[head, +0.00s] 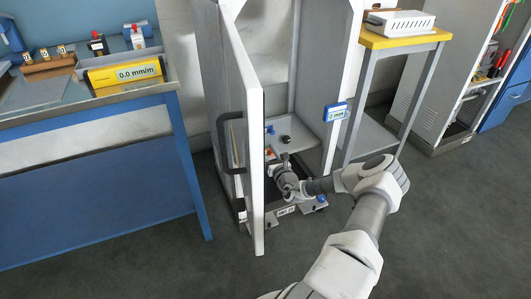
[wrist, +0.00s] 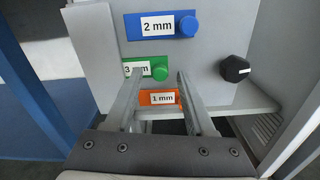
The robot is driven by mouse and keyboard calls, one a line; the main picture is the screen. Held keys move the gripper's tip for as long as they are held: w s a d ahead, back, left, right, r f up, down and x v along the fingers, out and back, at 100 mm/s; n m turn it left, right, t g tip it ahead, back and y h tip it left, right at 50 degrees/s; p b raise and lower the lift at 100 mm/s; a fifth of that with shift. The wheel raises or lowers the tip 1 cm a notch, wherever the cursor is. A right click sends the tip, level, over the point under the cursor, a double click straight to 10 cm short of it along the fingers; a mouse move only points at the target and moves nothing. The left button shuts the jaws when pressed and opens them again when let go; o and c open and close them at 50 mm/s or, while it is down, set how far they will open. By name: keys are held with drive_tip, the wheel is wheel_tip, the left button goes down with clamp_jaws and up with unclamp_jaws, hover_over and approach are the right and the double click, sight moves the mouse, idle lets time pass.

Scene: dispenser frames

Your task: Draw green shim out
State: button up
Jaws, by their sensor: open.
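The green shim (wrist: 128,62) shows in the wrist view as a green plate labelled "3 mm" with a round green knob (wrist: 160,72). My gripper (wrist: 158,76) is open, and the green knob appears between its fingertips. I cannot tell whether the fingers reach around the knob or stop short of it. The left finger covers part of the green plate and its label. In the head view my gripper (head: 276,166) is low inside the open cabinet, and the green shim cannot be made out there.
A blue "2 mm" plate (wrist: 150,26) sits above the green one, and an orange "1 mm" plate (wrist: 162,98) below. A black knob (wrist: 234,69) is at right. The open cabinet door (head: 252,130) stands close left of my arm.

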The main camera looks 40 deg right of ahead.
drive_tip(key=shift+w+d, duration=0.15)
drive_tip(key=shift+w, duration=0.5)
clamp_jaws()
idle(1.0)
